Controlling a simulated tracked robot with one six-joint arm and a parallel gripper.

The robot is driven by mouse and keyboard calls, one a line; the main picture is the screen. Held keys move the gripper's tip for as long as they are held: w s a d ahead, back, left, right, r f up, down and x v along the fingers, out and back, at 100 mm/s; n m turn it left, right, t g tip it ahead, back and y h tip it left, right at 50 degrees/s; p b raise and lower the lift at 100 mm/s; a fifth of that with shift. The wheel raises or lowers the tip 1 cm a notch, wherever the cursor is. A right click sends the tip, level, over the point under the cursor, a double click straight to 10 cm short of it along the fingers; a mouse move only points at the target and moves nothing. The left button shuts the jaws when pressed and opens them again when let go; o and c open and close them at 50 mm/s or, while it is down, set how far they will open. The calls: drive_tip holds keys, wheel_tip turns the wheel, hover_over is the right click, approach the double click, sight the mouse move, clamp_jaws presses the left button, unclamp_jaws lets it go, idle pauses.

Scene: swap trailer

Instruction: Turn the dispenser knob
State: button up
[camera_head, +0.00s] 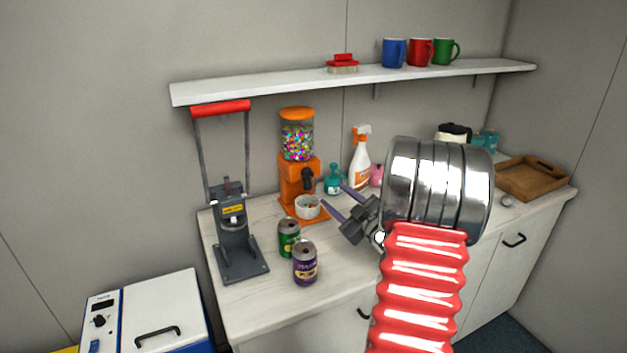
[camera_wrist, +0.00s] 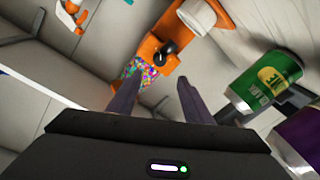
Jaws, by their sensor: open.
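The orange candy dispenser (camera_head: 298,165) stands on the counter against the wall, its clear globe full of coloured candies. Its black knob (camera_head: 308,179) faces forward, above a white cup (camera_head: 307,207) at its base. In the wrist view the knob (camera_wrist: 164,52) shows beyond and between the fingertips, with the white cup (camera_wrist: 197,14) above it. My gripper (camera_head: 335,202) is open and empty, in front and to the right of the dispenser. Its two fingers (camera_wrist: 158,92) point toward the dispenser in the wrist view, apart from the knob.
A green can (camera_head: 289,238) and a purple can (camera_head: 305,264) stand in front of the dispenser. A grey can crusher (camera_head: 236,232) with a red handle is at left. A spray bottle (camera_head: 360,160) and teal bottle (camera_head: 333,178) stand to the right. A shelf (camera_head: 290,85) runs above.

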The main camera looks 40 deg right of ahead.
sight(310, 176)
drive_tip(key=shift+w, duration=0.15)
drive_tip(key=w, duration=0.4)
drive_tip(key=w+d, duration=0.1)
drive_tip(key=w, duration=0.4)
drive_tip(key=w+d, duration=0.1)
drive_tip(key=w, duration=0.3)
drive_tip(key=shift+w+d, duration=0.15)
drive_tip(key=shift+d, duration=0.1)
drive_tip(key=shift+c, duration=0.4)
drive_tip(key=c, duration=1)
drive_tip(key=shift+m, duration=0.4)
drive_tip(key=m, duration=0.5)
drive_tip(key=shift+a+f, duration=0.1)
drive_tip(key=shift+f, duration=0.05)
drive_tip(key=m, duration=0.3)
drive_tip(key=m+h, duration=0.1)
drive_tip(key=m, duration=0.3)
drive_tip(key=shift+t, duration=0.4)
